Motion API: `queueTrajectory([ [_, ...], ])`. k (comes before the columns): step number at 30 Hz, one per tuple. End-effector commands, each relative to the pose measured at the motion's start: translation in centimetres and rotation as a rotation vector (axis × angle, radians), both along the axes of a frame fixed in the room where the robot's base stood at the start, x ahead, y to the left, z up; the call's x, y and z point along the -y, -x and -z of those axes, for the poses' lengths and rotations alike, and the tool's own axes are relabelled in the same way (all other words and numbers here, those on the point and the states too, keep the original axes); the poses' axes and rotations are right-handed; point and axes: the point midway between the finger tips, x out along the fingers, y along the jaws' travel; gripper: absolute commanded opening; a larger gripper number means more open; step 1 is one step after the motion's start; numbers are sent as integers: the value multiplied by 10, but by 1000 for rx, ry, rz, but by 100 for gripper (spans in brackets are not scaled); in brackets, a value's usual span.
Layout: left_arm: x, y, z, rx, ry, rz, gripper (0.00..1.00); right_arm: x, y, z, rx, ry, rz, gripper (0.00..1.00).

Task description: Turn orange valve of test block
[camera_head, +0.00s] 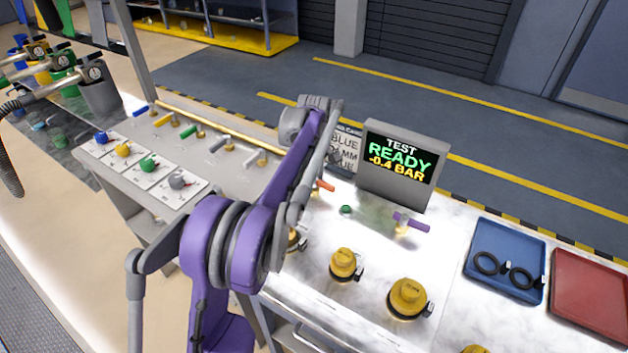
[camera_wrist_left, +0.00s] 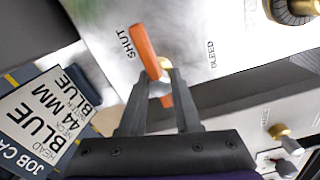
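The orange valve handle (camera_head: 325,186) stands on the white test block (camera_head: 370,215), just right of my left forearm in the head view. In the left wrist view the orange handle (camera_wrist_left: 146,50) lies slanted, its upper end by the word SHUT; the word BLEED is to its right. My left gripper (camera_wrist_left: 169,72) has its fingertips at the middle of the handle, with orange showing above and between the fingers. Whether the fingers press on it is unclear. My own arm hides most of this gripper in the head view. My right gripper is not in view.
A display (camera_head: 402,163) reading TEST READY -0.4 BAR and a job card (camera_head: 345,151) stand behind the handle. A purple handle (camera_head: 411,222), yellow caps (camera_head: 408,298), a blue tray (camera_head: 482,235) with black rings and a red tray (camera_head: 590,300) are to the right.

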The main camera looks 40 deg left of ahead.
Motion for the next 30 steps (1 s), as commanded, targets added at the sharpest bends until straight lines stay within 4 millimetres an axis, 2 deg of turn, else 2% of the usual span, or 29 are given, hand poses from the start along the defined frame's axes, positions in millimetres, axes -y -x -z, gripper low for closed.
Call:
queueTrajectory([
  [1, 0, 0, 0, 1, 0, 0, 16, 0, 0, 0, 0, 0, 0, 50],
  [4, 0, 0, 0, 1, 0, 0, 0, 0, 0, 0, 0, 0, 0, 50],
  [17, 0, 0, -1, 1, 0, 39, 0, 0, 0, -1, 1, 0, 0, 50],
  [23, 0, -1, -1, 1, 0, 146, 0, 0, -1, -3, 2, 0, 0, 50],
  [30, 0, -1, -1, 0, -1, 355, 0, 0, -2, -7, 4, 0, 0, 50],
])
